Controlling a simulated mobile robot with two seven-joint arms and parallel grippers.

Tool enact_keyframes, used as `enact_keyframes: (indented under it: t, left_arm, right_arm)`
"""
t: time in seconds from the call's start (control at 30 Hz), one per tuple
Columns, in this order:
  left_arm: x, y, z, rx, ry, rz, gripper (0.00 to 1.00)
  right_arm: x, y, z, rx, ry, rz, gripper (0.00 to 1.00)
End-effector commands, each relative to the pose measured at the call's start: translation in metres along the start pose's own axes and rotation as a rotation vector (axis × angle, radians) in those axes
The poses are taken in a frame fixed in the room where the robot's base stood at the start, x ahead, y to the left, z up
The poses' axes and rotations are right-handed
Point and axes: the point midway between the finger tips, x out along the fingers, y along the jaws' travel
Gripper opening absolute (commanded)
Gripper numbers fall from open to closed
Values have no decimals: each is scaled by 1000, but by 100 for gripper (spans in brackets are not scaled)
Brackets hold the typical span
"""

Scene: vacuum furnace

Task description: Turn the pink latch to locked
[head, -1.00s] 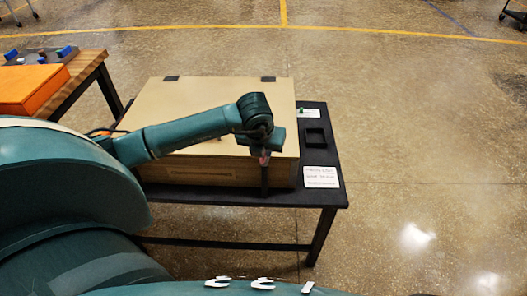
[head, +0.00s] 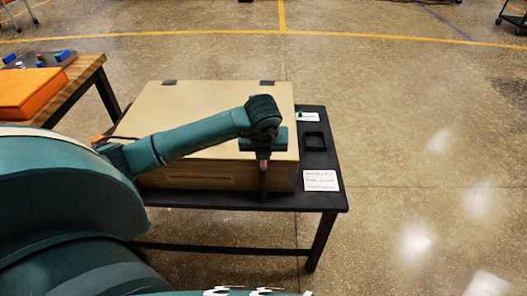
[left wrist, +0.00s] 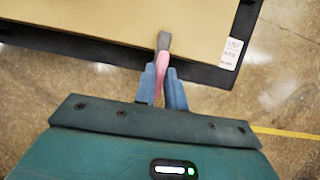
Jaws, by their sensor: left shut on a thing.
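The pink latch (left wrist: 161,75) is at the front edge of a tan box (left wrist: 90,15), beside a grey tab (left wrist: 163,42). My left gripper (left wrist: 162,78) is shut on the pink latch, with a blue finger on either side. In the head view my left gripper (head: 263,178) points down at the front of the tan box (head: 180,110), near its right end. Only a small bit of pink (head: 263,165) shows there; the rest of the latch is hidden by the gripper. My right gripper is not in view.
The box stands on a black table (head: 325,185). To its right are a white printed card (head: 321,181), a black square frame (head: 314,141) and a small card with a green piece (head: 307,117). An orange box (head: 30,92) is on a wooden table at left.

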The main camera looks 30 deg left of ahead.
Motion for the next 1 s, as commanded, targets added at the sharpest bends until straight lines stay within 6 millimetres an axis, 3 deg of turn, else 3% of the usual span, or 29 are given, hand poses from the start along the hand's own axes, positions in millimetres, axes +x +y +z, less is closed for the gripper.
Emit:
enact_keyframes:
  t: [0.27,0.57,0.77,1.0]
  left_arm:
    - [0,0,0,-1,1,1,33]
    - [-3,0,0,0,-1,-1,34]
    - [-31,-1,1,1,-4,-4,34]
    - [-86,0,1,1,-5,-3,34]
  right_arm:
    - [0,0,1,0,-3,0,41]
    - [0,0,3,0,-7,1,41]
    - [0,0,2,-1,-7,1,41]
    - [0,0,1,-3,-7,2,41]
